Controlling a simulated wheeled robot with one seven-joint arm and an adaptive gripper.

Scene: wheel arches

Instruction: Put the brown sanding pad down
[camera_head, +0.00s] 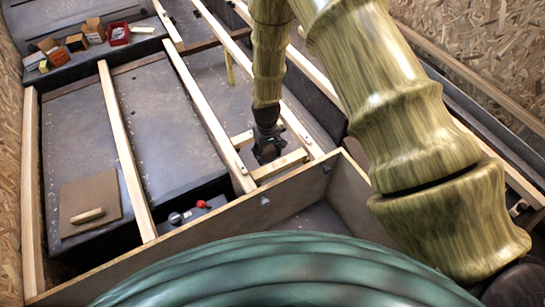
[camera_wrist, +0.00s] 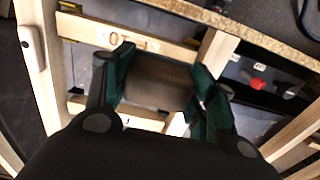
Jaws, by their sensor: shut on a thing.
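My gripper (camera_wrist: 160,90) is shut on the brown sanding pad (camera_wrist: 157,82), which sits between its two green-lined fingers in the wrist view. The pad shows as a plain brownish face, partly covered by the fingers. In the head view my gripper (camera_head: 268,148) points down among the pale wooden battens at the centre, close to a short cross batten (camera_head: 280,165). The pad cannot be made out there. Whether it touches anything beneath is not clear.
A brown board (camera_head: 90,204) with a light wooden block on it lies at left. A red knob (camera_head: 201,204) sits near the front panel (camera_head: 190,254). Small boxes (camera_head: 93,31) and a red bin (camera_head: 118,34) stand at the back left. Long battens (camera_head: 127,150) divide the grey floor.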

